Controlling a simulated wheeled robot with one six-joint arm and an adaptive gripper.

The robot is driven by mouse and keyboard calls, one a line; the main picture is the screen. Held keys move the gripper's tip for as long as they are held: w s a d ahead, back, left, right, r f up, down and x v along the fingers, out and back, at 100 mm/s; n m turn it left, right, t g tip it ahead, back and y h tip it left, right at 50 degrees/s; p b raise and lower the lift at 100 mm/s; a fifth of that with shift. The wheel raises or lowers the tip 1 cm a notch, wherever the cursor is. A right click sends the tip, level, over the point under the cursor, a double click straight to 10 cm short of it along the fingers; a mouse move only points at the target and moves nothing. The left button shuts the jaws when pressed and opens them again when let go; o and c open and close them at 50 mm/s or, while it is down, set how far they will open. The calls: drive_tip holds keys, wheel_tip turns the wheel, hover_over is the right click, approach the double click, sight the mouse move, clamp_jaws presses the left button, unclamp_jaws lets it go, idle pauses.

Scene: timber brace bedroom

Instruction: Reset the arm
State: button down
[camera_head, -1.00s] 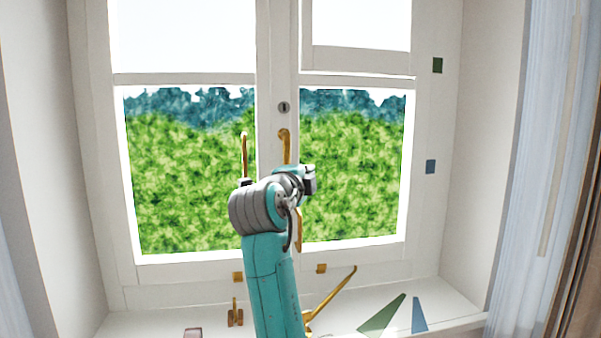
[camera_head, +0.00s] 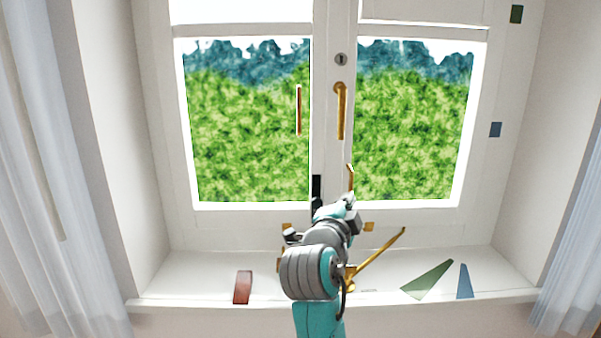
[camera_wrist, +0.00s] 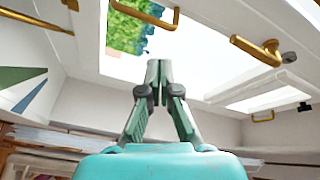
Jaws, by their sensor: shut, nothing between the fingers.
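My gripper (camera_wrist: 158,75) shows in the wrist view with its two teal and dark fingers brought together at the tips and nothing between them. In the head view my teal and grey arm rises from the bottom centre in front of the window, and its links mostly hide the gripper. A brass window handle (camera_head: 341,110) hangs on the middle frame above the arm. In the wrist view a brass handle (camera_wrist: 256,49) is to the right of the fingertips, apart from them.
The white sill (camera_head: 200,275) carries a red piece (camera_head: 243,287), a green wedge (camera_head: 428,280), a blue wedge (camera_head: 464,281) and a slanted brass stay (camera_head: 380,256). Pale curtains (camera_head: 575,230) hang at both sides. The sill's left part is mostly clear.

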drive_tip(key=s+d+f+n+y, duration=0.15)
drive_tip(key=s+f+n, duration=0.25)
drive_tip(key=f, duration=0.7)
drive_tip(key=s+d+f+n+y, duration=0.1)
drive_tip(key=s+f+n+y, duration=0.15)
drive_tip(key=f, duration=0.75)
drive_tip(key=s+d+f+n+y, duration=0.2)
drive_tip(key=s+f+n, duration=0.4)
drive_tip(key=s+f, duration=0.85)
drive_tip(key=s+f+n+g+y, duration=0.15)
drive_tip(key=s+f, duration=0.35)
drive_tip(key=s, duration=0.6)
drive_tip(key=s+d+r+n, duration=0.1)
drive_tip(key=s+r, duration=0.1)
drive_tip(key=s, duration=1.1)
drive_tip(key=s+d+r+n, duration=0.2)
drive_tip(key=s, duration=1.1)
drive_tip(key=shift+r+n+g, duration=0.25)
drive_tip(key=shift+n+g, duration=0.05)
drive_tip(key=shift+g, duration=0.15)
drive_tip(key=shift+d, duration=0.1)
